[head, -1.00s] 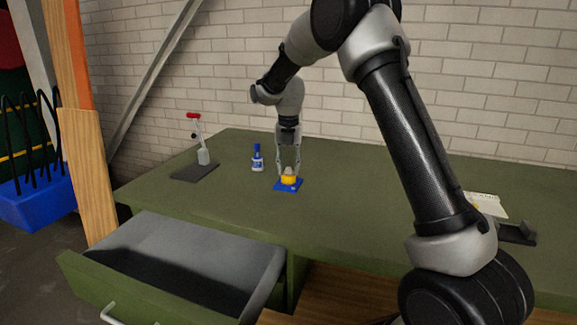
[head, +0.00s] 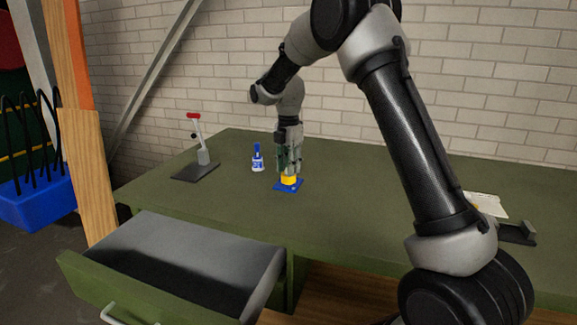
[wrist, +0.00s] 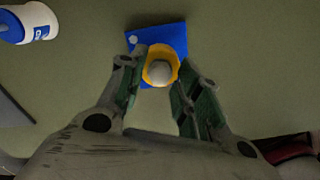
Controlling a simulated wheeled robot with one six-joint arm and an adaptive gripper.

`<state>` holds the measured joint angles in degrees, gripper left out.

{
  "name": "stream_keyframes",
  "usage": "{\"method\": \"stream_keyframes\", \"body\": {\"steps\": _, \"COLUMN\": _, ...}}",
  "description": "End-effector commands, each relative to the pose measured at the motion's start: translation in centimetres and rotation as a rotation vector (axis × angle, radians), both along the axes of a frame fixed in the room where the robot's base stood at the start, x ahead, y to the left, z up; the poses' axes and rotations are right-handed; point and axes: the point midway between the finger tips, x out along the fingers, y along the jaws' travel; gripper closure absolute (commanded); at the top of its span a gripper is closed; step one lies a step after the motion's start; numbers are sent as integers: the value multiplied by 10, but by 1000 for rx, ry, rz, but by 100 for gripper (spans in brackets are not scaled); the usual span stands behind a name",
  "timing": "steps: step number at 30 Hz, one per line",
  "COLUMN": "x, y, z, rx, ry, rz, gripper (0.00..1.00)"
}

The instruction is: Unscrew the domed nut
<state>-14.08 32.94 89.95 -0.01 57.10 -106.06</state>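The domed nut (wrist: 159,73) shows in the wrist view as a pale round dome inside a yellow collar (wrist: 155,54). The collar sits on a square blue plate (wrist: 172,34) on the green bench. In the head view, the yellow collar (head: 289,181) and blue plate (head: 279,187) show below my gripper (head: 289,170), and the fingers hide the nut. In the wrist view, my gripper (wrist: 164,75) is open, with one finger on either side of the nut and collar. A gap shows to the right finger; whether the left finger touches the collar, I cannot tell.
A blue-and-white bottle (head: 257,160) stands left of the plate. Further left is a red-handled lever device (head: 197,150) on a dark base. An open drawer (head: 185,250) juts from the bench front. A dark holder (head: 515,233) lies at the right.

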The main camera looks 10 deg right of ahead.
Motion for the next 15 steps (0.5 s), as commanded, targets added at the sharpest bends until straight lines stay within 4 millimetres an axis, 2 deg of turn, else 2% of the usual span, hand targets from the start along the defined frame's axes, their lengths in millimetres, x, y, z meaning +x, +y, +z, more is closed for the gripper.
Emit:
{"method": "stream_keyframes", "body": {"steps": 4, "x": 0, "y": 0, "z": 0, "rx": 0, "ry": 0, "rz": -133, "gripper": 67}}
{"method": "stream_keyframes", "body": {"steps": 12, "x": 0, "y": 0, "z": 0, "rx": 0, "ry": 0, "rz": -151, "gripper": 67}}
{"method": "stream_keyframes", "body": {"steps": 15, "x": 0, "y": 0, "z": 0, "rx": 0, "ry": 0, "rz": -240, "gripper": 67}}
